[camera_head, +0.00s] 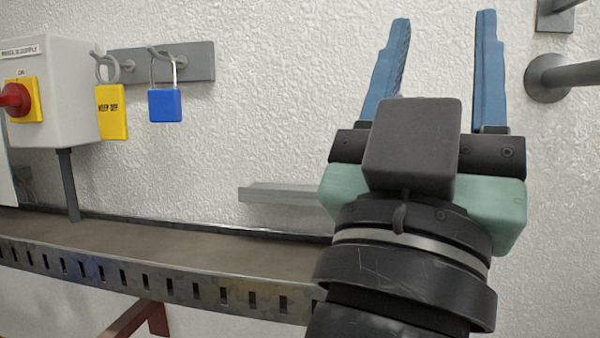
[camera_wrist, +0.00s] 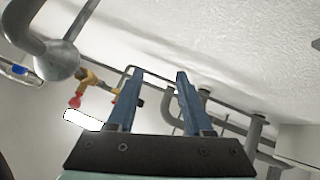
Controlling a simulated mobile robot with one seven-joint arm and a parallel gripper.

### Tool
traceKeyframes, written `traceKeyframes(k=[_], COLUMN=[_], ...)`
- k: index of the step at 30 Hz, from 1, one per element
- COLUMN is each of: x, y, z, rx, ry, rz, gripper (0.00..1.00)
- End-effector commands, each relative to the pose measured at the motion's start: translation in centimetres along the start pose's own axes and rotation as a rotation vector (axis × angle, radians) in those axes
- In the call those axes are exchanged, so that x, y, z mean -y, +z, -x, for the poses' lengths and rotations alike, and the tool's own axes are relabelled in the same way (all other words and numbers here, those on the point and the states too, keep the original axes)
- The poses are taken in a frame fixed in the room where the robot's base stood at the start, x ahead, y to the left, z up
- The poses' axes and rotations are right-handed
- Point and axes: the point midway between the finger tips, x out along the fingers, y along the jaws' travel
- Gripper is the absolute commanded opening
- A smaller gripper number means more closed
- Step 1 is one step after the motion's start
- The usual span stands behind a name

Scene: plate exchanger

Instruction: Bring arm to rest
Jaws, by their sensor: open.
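My gripper (camera_head: 438,50) is raised at the right of the head view, with its two blue fingers pointing up and spread apart. Nothing is between the fingers. The wrist view shows the same open, empty fingers (camera_wrist: 159,88). The gripper is in front of the white wall and touches nothing that I can see. My wrist hides part of the wall and the right end of the cable tray.
A grey switch box (camera_head: 62,95) with a red knob stands at the left. A yellow tag (camera_head: 112,112) and a blue padlock (camera_head: 165,105) hang from a wall rack (camera_head: 195,62). A metal tray (camera_head: 150,279) runs below. Pipes (camera_head: 575,76) (camera_wrist: 70,28) and a red-handled valve (camera_wrist: 95,80) are nearby.

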Motion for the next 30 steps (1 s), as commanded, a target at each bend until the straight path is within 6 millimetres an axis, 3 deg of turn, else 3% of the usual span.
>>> traceKeyframes(k=[3,9,12,19,24,30], x=[3.6,8.2,7.8,7.7,7.7,7.7], y=[-0.8,-3.7,-6.2,-9.9,-11.2,-11.3], z=[2.0,5.3,2.0,-2.1,-3.5,-3.6], rx=[0.008,0.003,0.003,0.004,0.004,0.004], ry=[-0.154,-0.381,-0.368,-0.367,-0.367,-0.367], rz=[-0.179,-0.435,-0.419,-0.418,-0.418,-0.418], gripper=[0.51,0.51,0.51,0.51,0.51,0.51])
